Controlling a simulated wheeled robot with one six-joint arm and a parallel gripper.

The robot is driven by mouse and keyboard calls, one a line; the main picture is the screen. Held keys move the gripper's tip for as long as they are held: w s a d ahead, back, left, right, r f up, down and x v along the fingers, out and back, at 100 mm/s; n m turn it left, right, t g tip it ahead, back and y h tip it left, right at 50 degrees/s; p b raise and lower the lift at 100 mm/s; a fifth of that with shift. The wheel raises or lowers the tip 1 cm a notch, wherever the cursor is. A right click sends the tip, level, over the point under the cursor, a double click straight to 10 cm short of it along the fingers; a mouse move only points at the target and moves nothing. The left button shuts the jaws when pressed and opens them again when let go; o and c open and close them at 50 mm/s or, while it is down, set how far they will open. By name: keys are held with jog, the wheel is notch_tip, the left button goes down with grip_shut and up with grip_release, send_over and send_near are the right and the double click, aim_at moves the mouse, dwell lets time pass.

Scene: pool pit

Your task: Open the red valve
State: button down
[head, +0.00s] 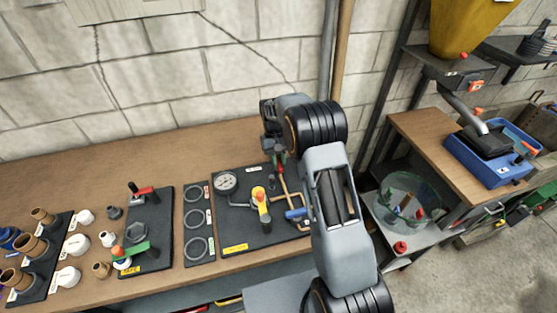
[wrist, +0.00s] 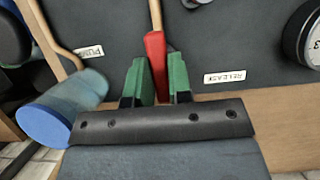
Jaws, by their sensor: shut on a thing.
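The red valve handle (wrist: 156,52) stands between the green fingertips of my gripper (wrist: 157,80) in the wrist view. My gripper is shut on it, with one finger on each side. In the head view a little of the red handle (head: 281,168) shows below my gripper (head: 274,153), at the back right of the black valve board (head: 236,228). My arm covers the right part of that board, and the valve body is mostly hidden.
The board also carries a pressure gauge (head: 226,182), a yellow-handled valve (head: 261,205) and a blue handle (head: 296,214), all close to my arm. Another board (head: 150,205) with red and green handles lies left.

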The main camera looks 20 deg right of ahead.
jog(key=c, duration=1)
grip_release()
jog(key=shift+c, duration=0.2)
jog(key=shift+r, duration=0.1)
jog(key=v, duration=1.3)
jog(key=shift+r, duration=0.3)
jog(key=shift+w, duration=0.1)
